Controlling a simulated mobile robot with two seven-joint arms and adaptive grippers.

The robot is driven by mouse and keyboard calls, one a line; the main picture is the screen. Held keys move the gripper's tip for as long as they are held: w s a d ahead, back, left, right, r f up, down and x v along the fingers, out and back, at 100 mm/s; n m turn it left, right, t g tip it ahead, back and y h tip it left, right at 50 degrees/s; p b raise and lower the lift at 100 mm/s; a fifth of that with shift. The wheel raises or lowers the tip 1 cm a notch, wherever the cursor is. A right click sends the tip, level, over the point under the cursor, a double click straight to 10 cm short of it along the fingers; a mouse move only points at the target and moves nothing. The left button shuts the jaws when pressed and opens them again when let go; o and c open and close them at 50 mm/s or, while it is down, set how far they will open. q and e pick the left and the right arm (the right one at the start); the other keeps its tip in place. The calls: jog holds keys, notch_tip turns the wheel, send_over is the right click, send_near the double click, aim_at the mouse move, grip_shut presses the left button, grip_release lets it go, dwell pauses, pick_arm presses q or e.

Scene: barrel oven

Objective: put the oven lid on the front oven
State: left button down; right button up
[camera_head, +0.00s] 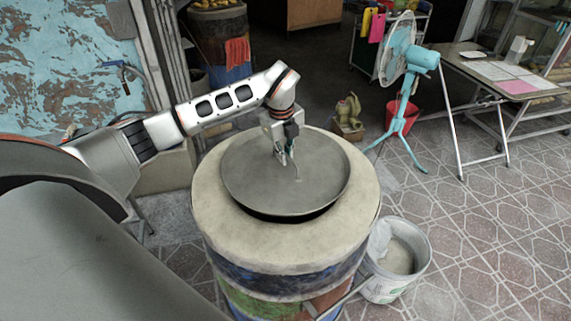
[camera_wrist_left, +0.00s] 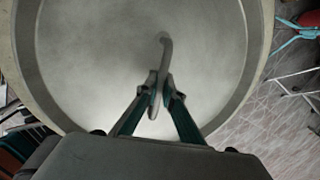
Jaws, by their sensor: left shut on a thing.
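The front oven (camera_head: 337,240) is a round barrel with a pale, thick top rim and a painted side. The oven lid (camera_head: 245,180), a dark grey round pan-like disc, lies over the oven's top opening, with a dark shadow along its near edge. In the left wrist view the lid (camera_wrist_left: 85,70) fills most of the picture, with a thin curved handle (camera_wrist_left: 165,48) at its middle. My left gripper (camera_head: 287,160) is above the lid's middle, its fingers (camera_wrist_left: 160,95) shut on the handle. My right gripper is not in view.
A white bucket (camera_head: 420,256) stands on the floor at the oven's right. A turquoise fan (camera_head: 405,95), a red bucket (camera_head: 402,118) and a folding table (camera_head: 490,75) stand farther back right. Another barrel (camera_head: 222,45) stands behind. Tiled floor is free at right.

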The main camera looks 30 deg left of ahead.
aim_at(286, 166)
pick_arm(q)
jog(key=shift+f, duration=1.7)
jog(key=c, duration=2.2)
grip_release()
jog(key=shift+f, duration=0.15)
jog(key=r, duration=0.4)
jog(key=s+r, duration=0.1)
jog(key=r, duration=0.3)
jog(key=s+r, duration=0.1)
jog(key=r, duration=0.3)
jog(key=shift+d+b, duration=0.25)
jog(key=shift+b, duration=0.05)
jog(key=shift+s, duration=0.1)
